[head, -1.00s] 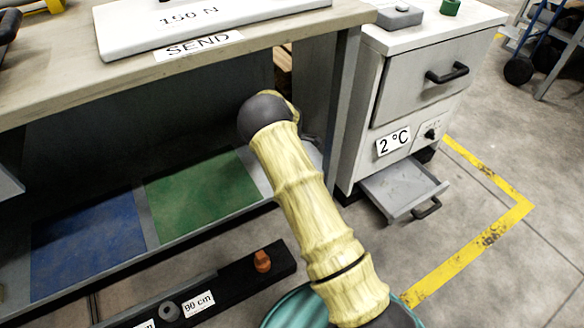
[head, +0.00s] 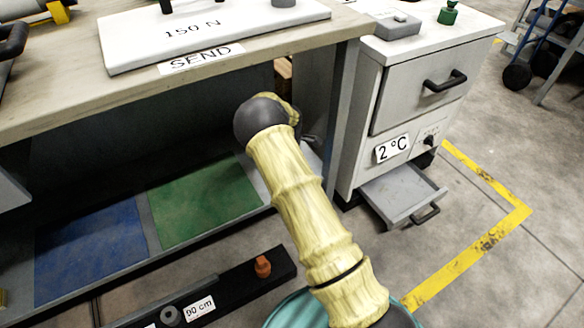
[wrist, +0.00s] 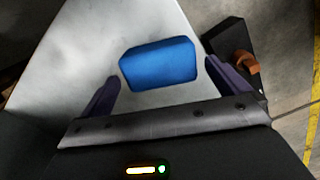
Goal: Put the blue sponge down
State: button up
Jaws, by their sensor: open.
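The blue sponge (wrist: 160,66) shows in the wrist view, on a pale grey surface (wrist: 95,40). My gripper (wrist: 162,82) is open, with one dark finger to the left of the sponge and one to its right. Gaps show between the sponge and both fingers, and the sponge extends ahead of the fingertips. In the head view my yellow-sleeved arm reaches in under the bench, and it hides the gripper and the sponge.
A blue mat (head: 90,252) and a green mat (head: 205,204) lie on the low shelf under the bench (head: 50,97). A black rail with an orange knob (head: 263,267) runs in front. A drawer cabinet (head: 420,90) stands right, its small lower drawer (head: 400,190) open.

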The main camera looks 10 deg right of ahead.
notch_tip(320, 180, up, 5)
jog(key=shift+a+f+p, duration=0.1)
jog(key=shift+f+p, duration=0.05)
jog(key=shift+p, duration=0.85)
jog(key=shift+s+f, duration=0.1)
